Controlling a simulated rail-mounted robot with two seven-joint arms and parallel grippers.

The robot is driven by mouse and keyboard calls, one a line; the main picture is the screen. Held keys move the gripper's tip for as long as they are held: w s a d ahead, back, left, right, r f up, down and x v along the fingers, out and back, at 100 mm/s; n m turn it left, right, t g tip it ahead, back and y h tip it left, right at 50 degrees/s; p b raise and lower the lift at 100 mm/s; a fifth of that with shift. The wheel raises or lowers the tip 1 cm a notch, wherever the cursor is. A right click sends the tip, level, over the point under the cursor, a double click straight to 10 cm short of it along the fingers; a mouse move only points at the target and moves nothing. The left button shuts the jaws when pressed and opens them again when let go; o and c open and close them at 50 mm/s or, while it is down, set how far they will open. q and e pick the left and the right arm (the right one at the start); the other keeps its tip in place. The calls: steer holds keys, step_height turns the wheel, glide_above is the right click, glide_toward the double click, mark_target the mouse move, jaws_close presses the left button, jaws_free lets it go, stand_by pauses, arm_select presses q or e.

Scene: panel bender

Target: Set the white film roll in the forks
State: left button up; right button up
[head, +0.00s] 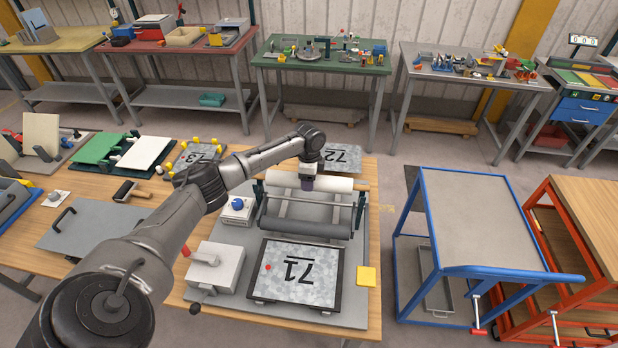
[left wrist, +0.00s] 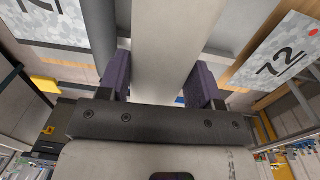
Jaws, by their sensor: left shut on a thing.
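The white film roll (head: 335,184) lies level across the back of the roller machine, its right end reaching past the frame. My left gripper (head: 307,183) comes down on the roll near its middle. In the left wrist view the white roll (left wrist: 168,50) passes between the two purple fingers of the left gripper (left wrist: 160,82), which is shut on it. The dark forks (head: 259,188) stand at the machine's sides, close to the roll's ends. I cannot tell whether the ends rest in them. My right gripper is not in view.
A grey roller (head: 305,228) lies in front of the film roll. A plate marked 71 (head: 298,272) lies at the machine's front, and a plate marked 72 (head: 340,160) lies behind. A white box with a red-tipped lever (head: 214,268) stands front left. A blue trolley (head: 480,215) stands right.

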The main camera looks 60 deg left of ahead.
arm_select(q)
steer(key=shift+f, duration=0.2)
stand_by(0.5)
steer(key=shift+f+b, duration=0.3)
steer(key=shift+f, duration=0.4)
steer(key=shift+f, duration=0.15)
steer(key=shift+p, duration=0.4)
stand_by(0.3)
stand_by(0.6)
steer(key=shift+f, duration=0.5)
stand_by(0.3)
steer(key=shift+f+b, duration=0.45)
steer(key=shift+f, duration=0.05)
stand_by(0.4)
steer(key=o, duration=0.9)
steer(key=shift+o, duration=1.1)
